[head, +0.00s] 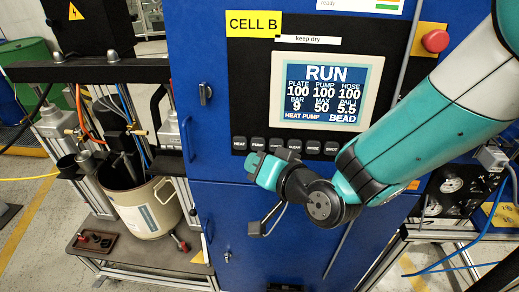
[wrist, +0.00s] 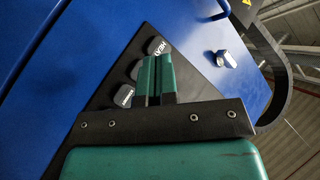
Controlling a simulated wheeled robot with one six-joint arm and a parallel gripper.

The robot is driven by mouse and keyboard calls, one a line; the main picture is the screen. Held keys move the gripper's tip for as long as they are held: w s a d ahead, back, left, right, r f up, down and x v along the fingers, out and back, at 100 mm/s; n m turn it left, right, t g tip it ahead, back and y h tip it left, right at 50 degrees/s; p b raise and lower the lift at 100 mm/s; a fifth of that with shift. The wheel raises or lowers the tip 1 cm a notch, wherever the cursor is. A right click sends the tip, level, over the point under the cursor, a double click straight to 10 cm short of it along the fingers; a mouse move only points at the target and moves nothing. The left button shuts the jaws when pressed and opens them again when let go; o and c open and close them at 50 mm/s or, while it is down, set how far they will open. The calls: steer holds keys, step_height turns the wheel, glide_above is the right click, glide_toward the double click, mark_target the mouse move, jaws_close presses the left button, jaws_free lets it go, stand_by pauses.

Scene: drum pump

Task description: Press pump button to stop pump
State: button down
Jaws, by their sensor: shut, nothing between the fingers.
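The pump button (head: 258,143) is the second dark key from the left in a row below the screen, right of the HEAT key (head: 239,143). The screen (head: 325,90) reads RUN, with HEAT PUMP and BEAD in its bottom line. My gripper (head: 257,161) is shut and empty, its teal fingertips just below the pump button; contact cannot be told. In the wrist view, the shut fingers (wrist: 157,62) lie in front of the key row. They partly hide the key next to HEAT (wrist: 158,47), the pump button (wrist: 136,69), whose label is not readable there.
More keys (head: 312,147) continue right of the pump button. A red emergency knob (head: 435,41) sits at upper right. The pail (head: 147,210) and press frame stand at left. My arm covers the lower right panel.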

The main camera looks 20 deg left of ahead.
steer(key=shift+w+a+f+b, duration=0.15)
steer(key=shift+w+a+b, duration=0.05)
steer(key=shift+w, duration=0.5)
steer(key=shift+w+a+f+b, duration=0.1)
steer(key=shift+w+a+b, duration=0.1)
steer(key=shift+w, duration=0.45)
stand_by(1.1)
steer(key=shift+w, duration=0.35)
steer(key=shift+w+a+f+b, duration=0.15)
steer(key=shift+w+b, duration=0.25)
steer(key=shift+b, duration=0.05)
stand_by(0.5)
steer(key=shift+s, duration=0.1)
steer(key=shift+s+d, duration=0.2)
steer(key=shift+s, duration=0.5)
steer(key=shift+s+r, duration=0.1)
steer(key=shift+r, duration=0.1)
steer(key=s, duration=0.3)
steer(key=s+d+p, duration=0.1)
steer(key=shift+s+d+r, duration=0.1)
steer(key=shift+s+r, duration=0.2)
steer(key=shift+r, duration=0.1)
